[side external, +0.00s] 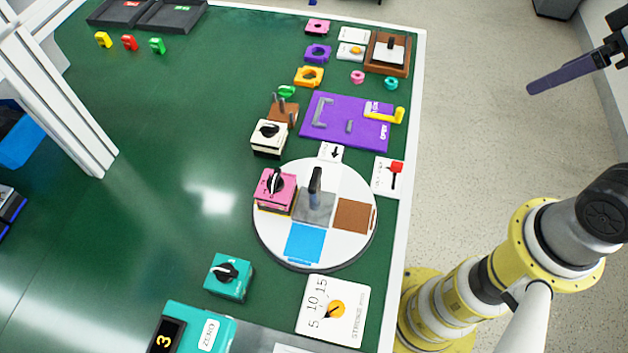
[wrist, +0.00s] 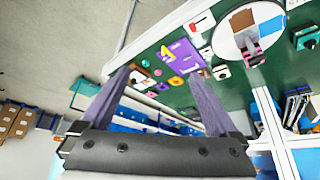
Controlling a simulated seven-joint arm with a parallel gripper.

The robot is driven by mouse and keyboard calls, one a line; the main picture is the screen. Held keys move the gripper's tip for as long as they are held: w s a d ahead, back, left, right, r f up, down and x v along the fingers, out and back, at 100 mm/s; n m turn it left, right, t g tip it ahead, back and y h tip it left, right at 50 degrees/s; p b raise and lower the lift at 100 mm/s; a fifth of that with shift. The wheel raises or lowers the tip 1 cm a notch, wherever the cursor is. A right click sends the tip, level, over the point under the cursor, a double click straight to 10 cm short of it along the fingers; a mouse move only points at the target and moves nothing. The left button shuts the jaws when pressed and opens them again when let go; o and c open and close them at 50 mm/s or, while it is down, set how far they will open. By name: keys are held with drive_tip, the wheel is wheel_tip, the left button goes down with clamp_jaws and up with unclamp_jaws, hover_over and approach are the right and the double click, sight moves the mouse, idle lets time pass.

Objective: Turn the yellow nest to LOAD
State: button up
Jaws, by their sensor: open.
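A white round turntable (side external: 334,257) lies on the green table, with a dark upright handle (side external: 315,183) on a grey plate at its middle. A brown square (side external: 354,214) is on its right and a blue square (side external: 304,243) at its front. A pink box (side external: 274,190) with a black knob sits on its left; a thin yellow edge shows beneath, and the box hides the rest. A white card with a black arrow (side external: 331,152) stands at the far rim. I cannot read LOAD there. My gripper (wrist: 160,75) is open and empty, far from the turntable; a purple finger shows at upper right in the side view.
A white box with a knob (side external: 268,138) and a purple panel (side external: 335,118) with a yellow handle are behind the turntable. A red-lever card (side external: 389,177) is at its right. A teal knob box (side external: 229,277) and a dial card (side external: 333,309) are in front. The table's left is mostly clear.

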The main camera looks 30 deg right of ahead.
drive_tip(key=w+a+r+n+g, duration=0.1)
drive_tip(key=w+a+r+n, duration=0.1)
drive_tip(key=w+a+r, duration=0.4)
drive_tip(key=n+g, duration=0.5)
drive_tip(key=n, duration=0.2)
hover_over(315, 177)
wheel_tip(315, 177, down, 11)
wheel_tip(315, 177, down, 14)
drive_tip(key=shift+r, duration=0.1)
clamp_jaws()
